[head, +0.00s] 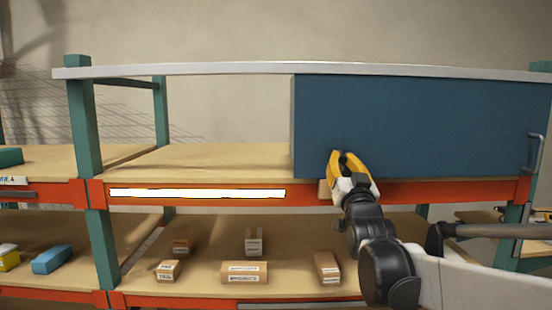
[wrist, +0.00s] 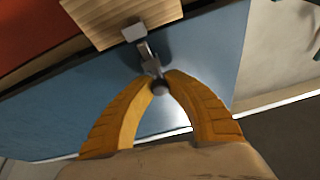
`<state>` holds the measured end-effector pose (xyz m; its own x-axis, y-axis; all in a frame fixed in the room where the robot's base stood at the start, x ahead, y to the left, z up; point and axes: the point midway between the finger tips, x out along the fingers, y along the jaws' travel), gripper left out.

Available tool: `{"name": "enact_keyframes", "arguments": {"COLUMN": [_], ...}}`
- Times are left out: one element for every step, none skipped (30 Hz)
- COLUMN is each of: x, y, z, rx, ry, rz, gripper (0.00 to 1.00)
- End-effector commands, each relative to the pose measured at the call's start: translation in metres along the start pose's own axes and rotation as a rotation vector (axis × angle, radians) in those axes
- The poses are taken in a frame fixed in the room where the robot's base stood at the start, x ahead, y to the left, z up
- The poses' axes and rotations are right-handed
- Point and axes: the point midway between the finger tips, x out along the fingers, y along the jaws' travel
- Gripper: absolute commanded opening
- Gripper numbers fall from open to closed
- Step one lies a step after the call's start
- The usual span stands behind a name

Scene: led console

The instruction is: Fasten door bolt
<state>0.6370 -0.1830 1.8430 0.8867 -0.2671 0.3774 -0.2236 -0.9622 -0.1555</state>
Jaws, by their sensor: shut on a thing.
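A blue door panel (head: 420,120) covers the right part of the upper shelf bay. My gripper (head: 341,155) is in front of the panel's lower left part, with its yellow fingers pointing up. In the wrist view my gripper (wrist: 164,80) has its fingertips together on a small grey bolt (wrist: 148,58), by its rounded knob. The bolt's grey bracket (wrist: 133,30) sits at the edge of a wooden block (wrist: 110,18). In the head view my fingers hide the bolt.
A grey handle (head: 533,152) is at the panel's right edge. A lit white strip (head: 198,193) runs along the orange beam (head: 300,190). Several small cardboard boxes (head: 244,272) stand on the lower shelf. The upper shelf left of the panel is empty.

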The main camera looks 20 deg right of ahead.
Motion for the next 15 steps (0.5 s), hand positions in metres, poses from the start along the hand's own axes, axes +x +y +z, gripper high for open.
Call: {"name": "enact_keyframes", "arguments": {"x": [-0.001,-0.002,-0.003,-0.005,-0.006,-0.008,-0.01,-0.011,-0.012,-0.012,-0.012,-0.012,-0.012,-0.012,-0.012], "y": [0.0,0.001,0.001,0.002,0.003,0.003,0.004,0.004,0.005,0.005,0.005,0.005,0.005,0.005,0.005], "z": [0.002,0.004,0.007,0.011,0.014,0.019,0.023,0.026,0.028,0.029,0.029,0.028,0.028,0.028,0.028], "rx": [0.0,0.0,0.0,0.0,0.0,0.0,0.0,0.0,0.0,0.0,0.0,0.0,0.0,0.0,0.0], "ry": [0.0,0.0,0.0,0.0,0.0,0.0,0.0,0.0,0.0,-0.001,-0.001,-0.002,-0.003,-0.004,-0.004], "rz": [0.0,0.0,0.0,0.0,0.0,0.0,0.0,0.0,0.0,0.0,0.0,0.0,0.001,0.001,0.001], "gripper": [0.0,0.0,0.0,0.0,0.0,0.0,0.0,0.0,0.0,0.0,0.0,0.0,0.0,0.0,0.0]}}
